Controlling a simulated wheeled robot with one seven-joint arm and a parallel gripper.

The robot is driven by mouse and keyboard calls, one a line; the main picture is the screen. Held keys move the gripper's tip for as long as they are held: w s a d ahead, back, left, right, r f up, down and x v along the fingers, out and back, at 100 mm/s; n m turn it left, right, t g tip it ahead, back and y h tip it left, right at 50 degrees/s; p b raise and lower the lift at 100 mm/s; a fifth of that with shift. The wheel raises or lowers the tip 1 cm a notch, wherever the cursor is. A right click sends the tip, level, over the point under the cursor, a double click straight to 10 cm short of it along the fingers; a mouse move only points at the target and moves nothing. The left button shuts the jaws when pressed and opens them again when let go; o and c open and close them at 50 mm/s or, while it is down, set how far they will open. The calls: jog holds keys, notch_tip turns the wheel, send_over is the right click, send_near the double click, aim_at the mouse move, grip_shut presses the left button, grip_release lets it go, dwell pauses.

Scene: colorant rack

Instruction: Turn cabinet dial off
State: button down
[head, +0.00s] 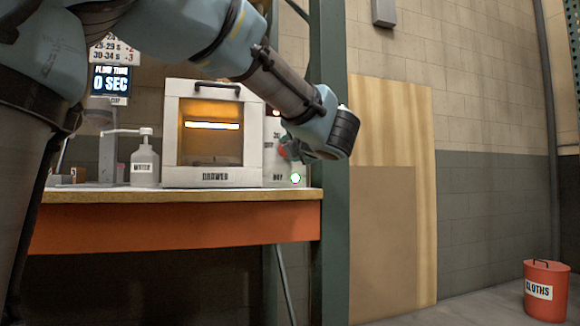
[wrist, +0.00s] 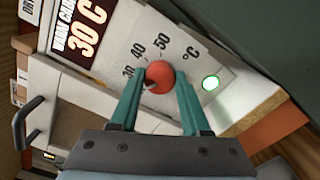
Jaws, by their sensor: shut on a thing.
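The cabinet (head: 212,178) is a white box with a lit orange window, standing on the bench. Its dial is a red knob (wrist: 159,77) on the front panel, with marks 30, 40 and 50 °C around it in the wrist view. My gripper (wrist: 158,84) has its two green fingers on either side of the red knob, shut on it. In the head view my gripper (head: 286,152) reaches the cabinet's right panel, and the arm hides part of the dial. A round green light (wrist: 211,83) glows on the panel beside the dial.
The orange-fronted bench (head: 175,222) carries the cabinet and a white pump bottle (head: 145,163). A green post (head: 332,230) stands just right of the cabinet. A red cloths bin (head: 546,290) is on the floor at far right.

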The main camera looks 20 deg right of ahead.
jog(key=shift+f+n+b, duration=0.1)
jog(key=shift+n+b, duration=1.5)
jog(key=shift+b, duration=0.05)
jog(key=shift+c, duration=1.8)
grip_release()
jog(key=shift+s, duration=0.1)
jog(key=s+a+p, duration=0.1)
jog(key=s, duration=0.9)
jog(key=shift+s+a, duration=0.15)
jog(key=shift+s, duration=0.1)
